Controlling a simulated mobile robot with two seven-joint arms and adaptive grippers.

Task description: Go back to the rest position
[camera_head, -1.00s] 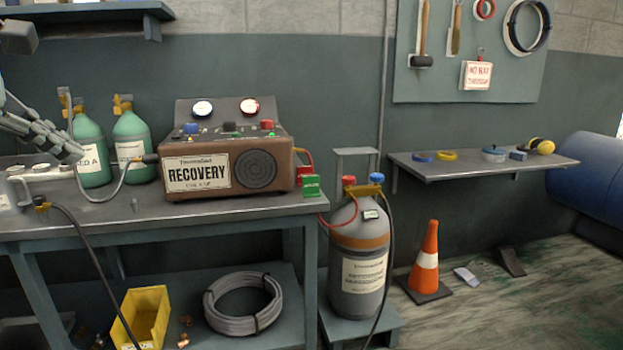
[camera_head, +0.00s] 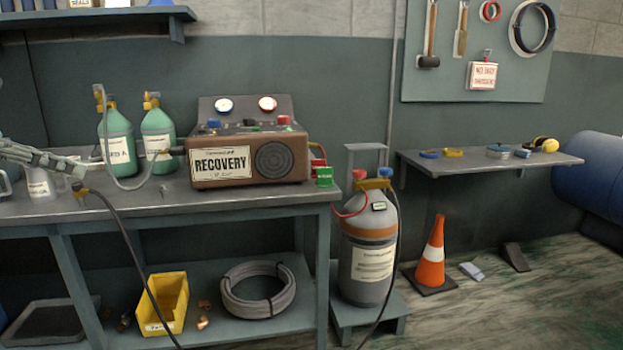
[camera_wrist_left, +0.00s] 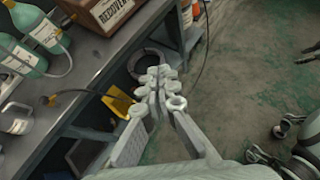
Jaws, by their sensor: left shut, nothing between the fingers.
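My left gripper (camera_head: 78,166) reaches in from the left edge of the head view, above the left end of the workbench (camera_head: 110,207). In the left wrist view its fingers (camera_wrist_left: 157,88) are together with nothing between them. It is apart from the brown recovery machine (camera_head: 249,155) and the green cylinders (camera_head: 117,143). The machine also shows at the top of the left wrist view (camera_wrist_left: 106,12). My right gripper does not show in the head view.
A grey tank (camera_head: 367,262) stands on a low stand right of the bench. A black hose (camera_head: 125,235) hangs off the bench front. A yellow bin (camera_head: 163,303) and coiled hose (camera_head: 258,290) lie on the lower shelf. An orange cone (camera_head: 432,258) stands on the floor.

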